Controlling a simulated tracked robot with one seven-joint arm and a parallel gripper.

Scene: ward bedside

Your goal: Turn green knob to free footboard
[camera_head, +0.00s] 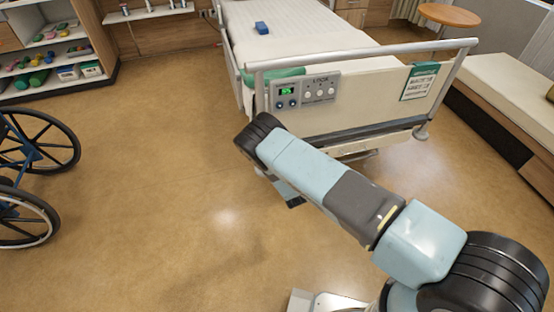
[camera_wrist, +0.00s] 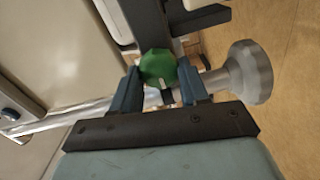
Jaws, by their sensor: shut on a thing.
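In the wrist view the green knob (camera_wrist: 158,64) sits between the two blue fingers of my gripper (camera_wrist: 160,82). The fingers are shut on it, one on each side. A pale pointer mark shows on the knob's near edge. In the head view the footboard (camera_head: 368,100) stands upright at the near end of the bed, with a control panel (camera_head: 305,91) and a green sign (camera_head: 420,80) on it. The knob and my gripper's fingers are hidden there behind my arm. A beige panel (camera_wrist: 65,45) fills the left of the wrist view.
A metal rail (camera_wrist: 75,113) and a round grey end piece (camera_wrist: 250,72) lie close to the knob; a dark bar (camera_wrist: 148,22) is beyond it. A wheelchair (camera_head: 35,165) stands left. A bench (camera_head: 510,95) stands right. The floor between wheelchair and bed is clear.

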